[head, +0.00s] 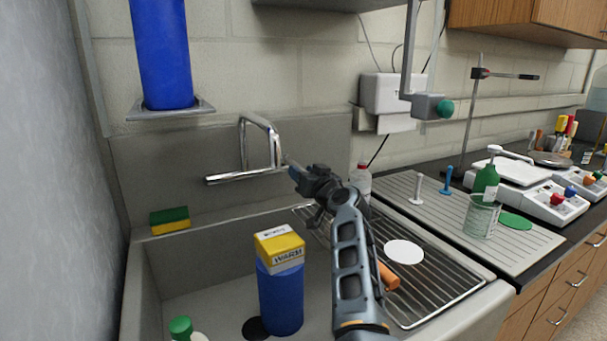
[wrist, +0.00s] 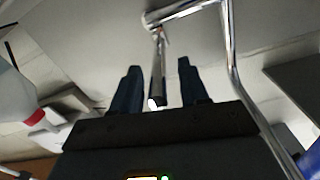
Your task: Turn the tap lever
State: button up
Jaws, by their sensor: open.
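The chrome tap (head: 262,125) is on the grey wall panel behind the sink, with a tall bent spout. The spout (wrist: 232,60) bends past the right finger.
In the sink stands a blue cylinder (head: 281,300) with a yellow box (head: 279,250) on top. A sponge (head: 169,220) lies on the left ledge. A bottle (head: 361,180) stands close behind my wrist. A wire rack (head: 440,285) lies right of my forearm.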

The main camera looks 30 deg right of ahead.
jog(key=s+p, duration=0.3)
jog(key=s, duration=0.4)
jog(key=shift+s+a, duration=0.4)
